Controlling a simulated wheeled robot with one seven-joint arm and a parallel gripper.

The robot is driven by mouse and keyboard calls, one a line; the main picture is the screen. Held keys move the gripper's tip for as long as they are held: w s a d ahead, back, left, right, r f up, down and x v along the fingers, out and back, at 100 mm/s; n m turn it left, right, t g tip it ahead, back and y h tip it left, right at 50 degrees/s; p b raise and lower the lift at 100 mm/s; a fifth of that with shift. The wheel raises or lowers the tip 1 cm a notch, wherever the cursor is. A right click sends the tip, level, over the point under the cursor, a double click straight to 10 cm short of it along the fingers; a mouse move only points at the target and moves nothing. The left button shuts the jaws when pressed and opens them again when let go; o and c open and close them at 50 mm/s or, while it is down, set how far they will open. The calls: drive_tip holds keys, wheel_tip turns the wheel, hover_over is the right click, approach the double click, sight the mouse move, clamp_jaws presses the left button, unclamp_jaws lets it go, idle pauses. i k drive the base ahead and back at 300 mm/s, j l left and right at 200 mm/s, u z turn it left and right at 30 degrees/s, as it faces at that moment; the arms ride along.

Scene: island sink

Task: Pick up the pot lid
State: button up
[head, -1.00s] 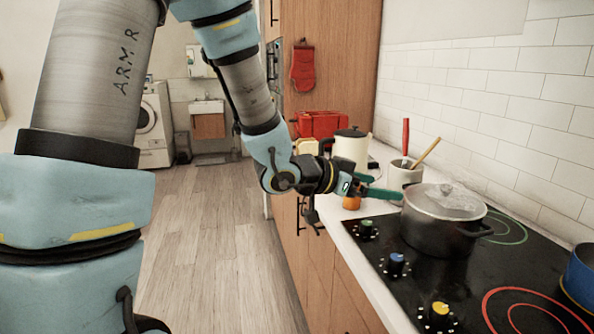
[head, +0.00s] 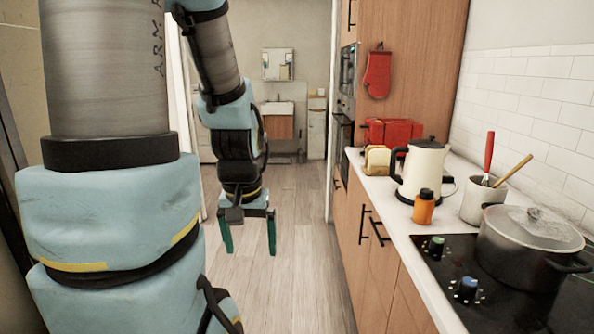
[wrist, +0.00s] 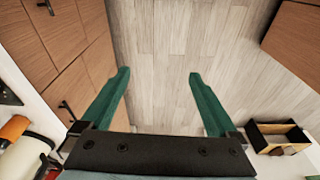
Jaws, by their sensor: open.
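The pot lid (head: 538,226) is a domed lid that looks like glass, resting on a dark grey pot (head: 512,262) on the cooktop at the right of the head view. My gripper (head: 249,250) hangs over the floor in the aisle, left of the counter and well apart from the lid. Its green fingers point down, spread wide with nothing between them. The wrist view shows the open fingers (wrist: 158,75) over bare wooden floor. The lid is not in the wrist view.
On the counter stand a cream kettle (head: 423,172), an orange bottle (head: 424,207), a utensil crock (head: 481,203) and a red toaster (head: 390,132). Cooktop knobs (head: 467,288) line the front edge. Cabinets (head: 375,240) border the aisle, and the floor (head: 300,260) is clear.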

sight(496, 217)
drive_tip(key=z, duration=0.65)
drive_tip(key=i+j+z, duration=0.2)
drive_tip(key=z, duration=0.3)
drive_tip(key=i+j+z, duration=0.3)
drive_tip(key=z, duration=0.15)
drive_tip(key=i+j+z, duration=0.15)
drive_tip(key=j+z, duration=0.35)
